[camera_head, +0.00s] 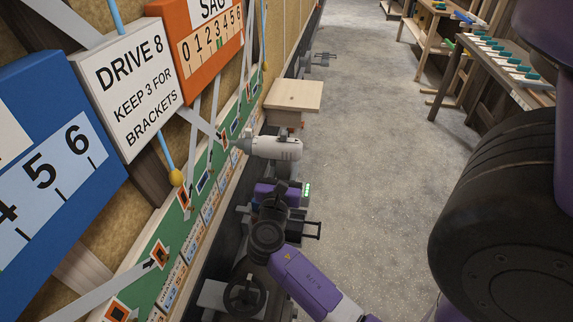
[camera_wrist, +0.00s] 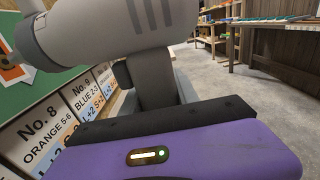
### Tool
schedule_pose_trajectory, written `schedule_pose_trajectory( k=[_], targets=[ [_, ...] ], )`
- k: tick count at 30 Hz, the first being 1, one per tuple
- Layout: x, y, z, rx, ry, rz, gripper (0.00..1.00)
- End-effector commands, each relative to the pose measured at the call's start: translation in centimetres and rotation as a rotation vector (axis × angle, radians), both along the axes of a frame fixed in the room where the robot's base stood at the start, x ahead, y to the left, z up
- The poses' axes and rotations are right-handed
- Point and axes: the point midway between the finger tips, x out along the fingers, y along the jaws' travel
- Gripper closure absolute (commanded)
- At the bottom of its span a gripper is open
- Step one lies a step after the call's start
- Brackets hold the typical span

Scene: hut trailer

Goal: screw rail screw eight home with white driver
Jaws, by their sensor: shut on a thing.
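The white driver (camera_head: 275,147) is held upright by its grip in my gripper (camera_head: 283,185), with its nose pointing left at the green rail (camera_head: 213,158) on the wall. In the wrist view the driver's pale body (camera_wrist: 105,28) fills the top, and my gripper (camera_wrist: 160,105) is shut around its grip. The driver's tip lies near an orange-framed mark (camera_wrist: 14,72) on the rail. A label below reads No. 8, orange 5-6 (camera_wrist: 42,135). I cannot tell whether the tip touches a screw; any screw there is too small or hidden.
A white sign (camera_head: 130,80) reads drive 8, keep 3 for brackets. Blue (camera_head: 50,150) and orange (camera_head: 210,45) number boards hang beside it. A wooden box-like stand (camera_head: 293,95) is just beyond the driver. Benches (camera_head: 500,70) stand at right; the grey floor between is clear.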

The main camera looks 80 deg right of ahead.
Motion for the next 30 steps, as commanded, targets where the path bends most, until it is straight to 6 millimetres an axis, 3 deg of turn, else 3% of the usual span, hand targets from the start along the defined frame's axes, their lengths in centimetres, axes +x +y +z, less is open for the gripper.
schedule_pose_trajectory(
  k=[30],
  targets=[
    [1.3, 0.1, 0.3, -0.004, -0.002, 0.000, 1.00]
  ],
)
